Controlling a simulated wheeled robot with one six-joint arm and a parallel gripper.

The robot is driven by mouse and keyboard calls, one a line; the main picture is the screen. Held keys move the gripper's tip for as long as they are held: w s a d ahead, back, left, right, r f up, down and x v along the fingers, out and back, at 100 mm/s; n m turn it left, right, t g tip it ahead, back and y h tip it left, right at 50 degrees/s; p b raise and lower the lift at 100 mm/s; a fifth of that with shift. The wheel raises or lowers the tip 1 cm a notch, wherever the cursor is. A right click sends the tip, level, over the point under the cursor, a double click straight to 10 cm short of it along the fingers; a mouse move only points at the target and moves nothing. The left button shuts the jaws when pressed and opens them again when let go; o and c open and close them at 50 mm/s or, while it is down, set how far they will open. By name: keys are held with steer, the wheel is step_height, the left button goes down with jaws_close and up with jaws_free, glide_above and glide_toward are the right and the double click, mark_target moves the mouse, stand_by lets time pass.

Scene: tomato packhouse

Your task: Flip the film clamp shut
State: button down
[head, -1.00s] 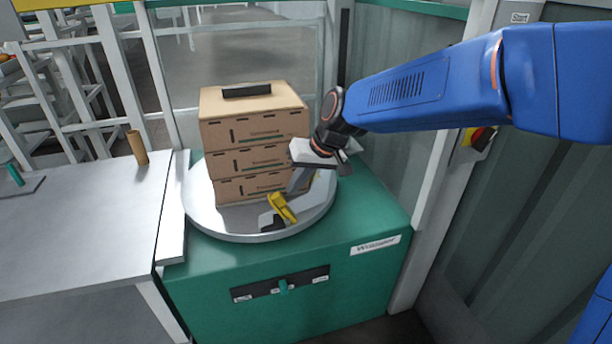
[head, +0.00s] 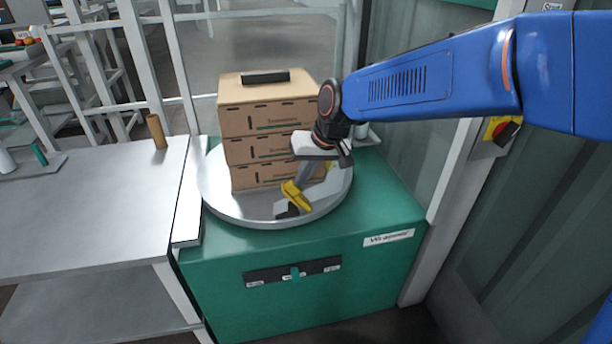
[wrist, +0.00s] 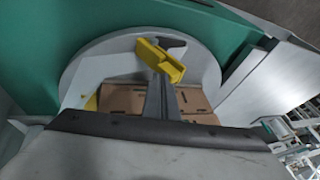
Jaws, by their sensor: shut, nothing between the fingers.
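The film clamp (head: 297,196) has a yellow lever with a dark foot and sits near the front edge of the round turntable (head: 240,213), before the stacked cartons. In the wrist view the yellow lever (wrist: 168,66) is at the upper middle, tilted, with its dark foot behind it. My gripper (head: 301,181) reaches down from the right with its grey fingers together and empty. Its fingertips (wrist: 161,80) are right at the yellow lever; I cannot tell whether they touch it. The fingers partly hide the lever's near side, and I cannot tell how far it is folded.
Three stacked brown cartons (head: 265,118) stand on the turntable close behind the clamp. The green wrapper base (head: 350,245) carries the turntable. A steel table (head: 90,200) is at the left with a brown tube (head: 156,131). A grey post and wall panels bound the right side.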

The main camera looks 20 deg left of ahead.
mark_target(290, 184)
steer(key=s+a+h, duration=0.1)
steer(key=a+t+h, duration=0.1)
steer(key=shift+s+a+f+n+t+h, duration=0.2)
steer(key=shift+s+a+n+t+h, duration=0.1)
steer(key=shift+s+a+h, duration=0.1)
steer(key=s+a+f+t+h, duration=0.1)
steer(key=h, duration=0.1)
steer(key=a+f+t+h, duration=0.1)
steer(key=a, duration=0.1)
steer(key=s+a+f+n+t+h, duration=0.1)
steer(key=h, duration=0.1)
steer(key=shift+s+a+f+t+h, duration=0.25)
steer(key=shift+s+f+t+h, duration=0.05)
steer(key=shift+s, duration=0.05)
steer(key=shift+s+a+f, duration=0.2)
steer(key=shift+a+f, duration=0.05)
steer(key=shift+f, duration=0.25)
steer(key=shift+s+f, duration=0.1)
steer(key=shift+f, duration=0.05)
